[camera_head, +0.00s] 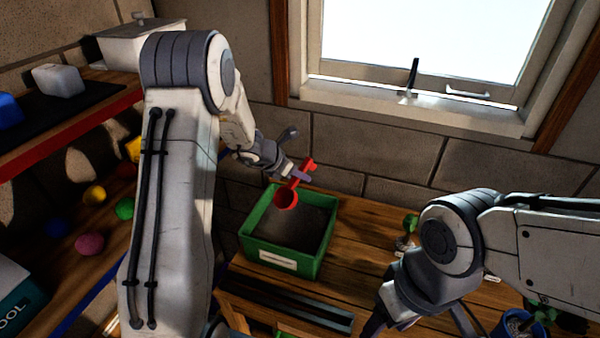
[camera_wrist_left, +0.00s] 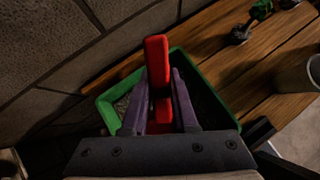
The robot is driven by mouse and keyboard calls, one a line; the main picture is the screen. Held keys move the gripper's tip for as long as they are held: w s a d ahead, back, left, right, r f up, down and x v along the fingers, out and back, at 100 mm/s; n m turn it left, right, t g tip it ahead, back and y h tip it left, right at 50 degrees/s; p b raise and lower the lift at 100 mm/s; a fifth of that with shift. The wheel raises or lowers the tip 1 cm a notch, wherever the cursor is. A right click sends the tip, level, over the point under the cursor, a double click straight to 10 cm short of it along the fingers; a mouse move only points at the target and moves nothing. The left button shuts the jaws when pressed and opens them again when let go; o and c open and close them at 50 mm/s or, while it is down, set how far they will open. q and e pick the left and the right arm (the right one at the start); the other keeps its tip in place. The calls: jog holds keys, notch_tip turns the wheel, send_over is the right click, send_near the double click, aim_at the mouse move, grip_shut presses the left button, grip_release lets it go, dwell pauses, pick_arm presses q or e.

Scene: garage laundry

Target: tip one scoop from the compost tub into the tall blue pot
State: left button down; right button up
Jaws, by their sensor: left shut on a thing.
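A green tub (camera_head: 256,249) with dark compost (camera_head: 295,228) stands on the wooden bench by the wall. My left gripper (camera_head: 299,174) is shut on the handle of a red scoop (camera_head: 286,199). The scoop's cup is over the back left part of the tub; I cannot tell what is in it. In the left wrist view the red handle (camera_wrist_left: 158,65) stands between the fingers, with the tub's rim (camera_wrist_left: 105,112) behind. A blue pot (camera_head: 508,324) is at the bottom right, partly cut off. My right gripper (camera_head: 400,322) is low over the bench, its fingertips partly out of frame.
A small green seedling (camera_head: 408,238) stands on the bench right of the tub. A pale container (camera_wrist_left: 306,74) shows at the right of the left wrist view. Shelves with coloured balls (camera_head: 90,244) are at the left. A window (camera_head: 430,40) is behind.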

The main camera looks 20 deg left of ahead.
pick_arm(q)
notch_tip(320, 180, down, 13)
jog(key=b, duration=1.2)
jog(key=shift+s+f, duration=0.1)
jog(key=shift+f, duration=0.05)
pick_arm(e)
notch_tip(320, 180, down, 13)
pick_arm(q)
jog(key=shift+s+f, duration=0.1)
jog(key=shift+f, duration=0.1)
jog(key=shift+r, duration=0.1)
pick_arm(e)
jog(key=shift+r, duration=0.15)
pick_arm(q)
notch_tip(320, 180, up, 14)
jog(key=p, duration=1.2)
jog(key=shift+r, duration=0.25)
pick_arm(e)
notch_tip(320, 180, up, 12)
pick_arm(q)
jog(key=shift+f, duration=0.1)
pick_arm(e)
jog(key=shift+s, duration=0.1)
